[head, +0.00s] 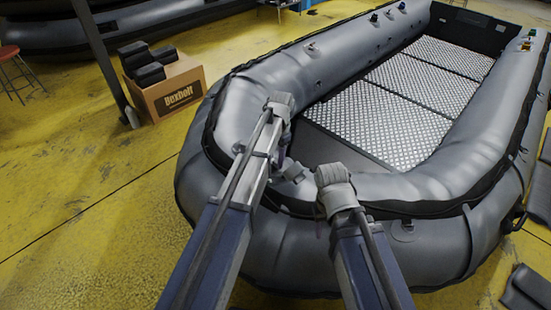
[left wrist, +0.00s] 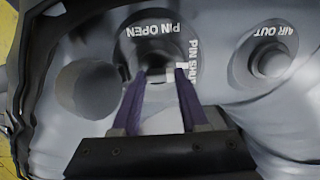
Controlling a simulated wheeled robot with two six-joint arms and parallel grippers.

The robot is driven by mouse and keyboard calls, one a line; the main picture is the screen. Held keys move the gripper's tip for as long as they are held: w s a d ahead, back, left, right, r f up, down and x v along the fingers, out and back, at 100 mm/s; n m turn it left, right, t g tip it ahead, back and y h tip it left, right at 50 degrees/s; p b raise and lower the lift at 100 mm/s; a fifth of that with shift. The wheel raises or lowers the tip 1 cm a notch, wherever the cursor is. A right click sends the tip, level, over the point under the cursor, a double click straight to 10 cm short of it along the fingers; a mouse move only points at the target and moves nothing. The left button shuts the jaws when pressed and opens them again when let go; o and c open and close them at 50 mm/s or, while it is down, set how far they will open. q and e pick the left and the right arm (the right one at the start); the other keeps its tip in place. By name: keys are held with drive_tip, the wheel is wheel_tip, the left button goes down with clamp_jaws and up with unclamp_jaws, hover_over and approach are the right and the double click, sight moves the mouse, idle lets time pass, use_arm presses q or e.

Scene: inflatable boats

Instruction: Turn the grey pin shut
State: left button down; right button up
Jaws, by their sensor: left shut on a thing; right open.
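In the left wrist view my left gripper (left wrist: 161,76) has its two purple fingers at a round dark valve (left wrist: 133,52) lettered PIN OPEN and PIN SHUT. It is shut on the grey pin at the valve's middle; the fingers hide most of the pin, so its exact turn is unclear. The white PIN SHUT lettering is partly covered by the right finger. In the head view my left gripper (head: 281,158) is at the grey boat's rounded near end (head: 232,115). My right gripper (head: 333,178) is open over the same end, its fingertips mostly hidden by its wrist.
A second valve (left wrist: 268,58) lettered AIR OUT is right of the pin valve. A plain round patch (left wrist: 85,90) is at its left. A Boxholl-like lettered cardboard box (head: 178,90) with black blocks stands left of the boat.

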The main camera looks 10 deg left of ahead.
idle(0.5)
use_arm(q)
drive_tip(key=shift+c, duration=2.1)
unclamp_jaws()
drive_tip(key=shift+r, duration=0.15)
wheel_tip(320, 180, up, 8)
drive_tip(key=p, duration=0.7)
drive_tip(key=shift+w+d+f+p, duration=0.25)
drive_tip(key=shift+w+p, duration=0.15)
